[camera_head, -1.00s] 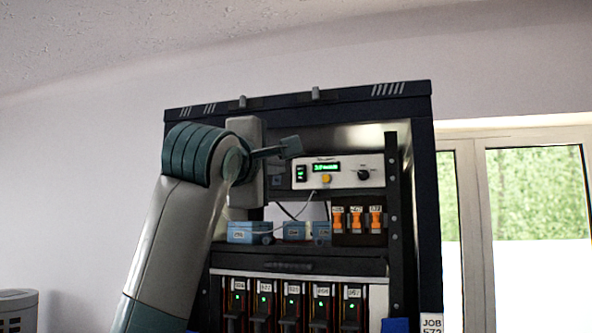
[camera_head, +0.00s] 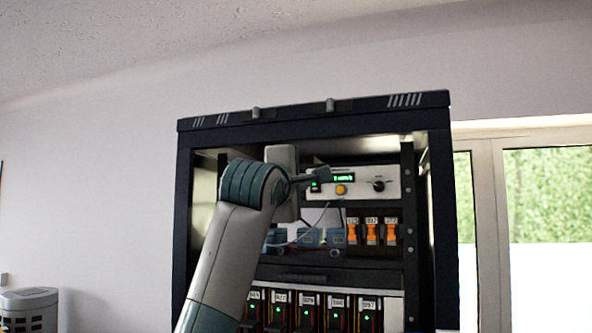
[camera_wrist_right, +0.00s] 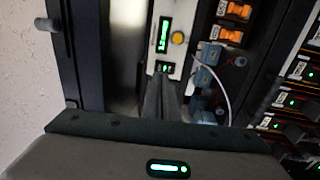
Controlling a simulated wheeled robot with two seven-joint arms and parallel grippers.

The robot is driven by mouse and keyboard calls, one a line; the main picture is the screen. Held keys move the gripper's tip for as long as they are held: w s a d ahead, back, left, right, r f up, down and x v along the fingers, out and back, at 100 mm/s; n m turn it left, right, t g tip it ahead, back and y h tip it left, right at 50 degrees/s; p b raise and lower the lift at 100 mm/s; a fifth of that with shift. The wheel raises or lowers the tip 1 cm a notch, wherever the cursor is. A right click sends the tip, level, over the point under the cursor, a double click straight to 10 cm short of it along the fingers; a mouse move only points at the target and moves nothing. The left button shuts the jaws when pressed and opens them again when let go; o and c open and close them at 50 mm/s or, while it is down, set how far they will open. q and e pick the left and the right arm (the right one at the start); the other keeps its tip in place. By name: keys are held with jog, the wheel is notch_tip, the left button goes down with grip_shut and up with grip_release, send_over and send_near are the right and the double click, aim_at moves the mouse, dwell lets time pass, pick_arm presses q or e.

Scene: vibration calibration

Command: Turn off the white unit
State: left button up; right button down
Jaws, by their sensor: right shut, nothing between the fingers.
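The white unit (camera_head: 358,183) sits on the upper shelf of the dark cabinet. It has a lit green display, a yellow button (camera_head: 341,189), a black knob (camera_head: 379,185) and a small green-lit switch (camera_head: 315,187) at its left end. My right gripper (camera_head: 322,174) is shut and empty, close to the unit's left end, just above the switch and partly covering that end. In the right wrist view the shut fingers (camera_wrist_right: 164,82) point at the lit switch (camera_wrist_right: 163,67); I cannot tell if they touch. My left gripper is not in view.
Blue boxes (camera_head: 308,237) with a loose cable stand below the unit, beside orange switches (camera_head: 371,232). A row of modules with green lights (camera_head: 308,312) lies lower. The cabinet's side wall (camera_head: 184,230) and top edge (camera_head: 315,108) frame the space.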

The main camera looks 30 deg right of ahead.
jog(key=shift+p+x, duration=1.5)
jog(key=shift+x, duration=1.2)
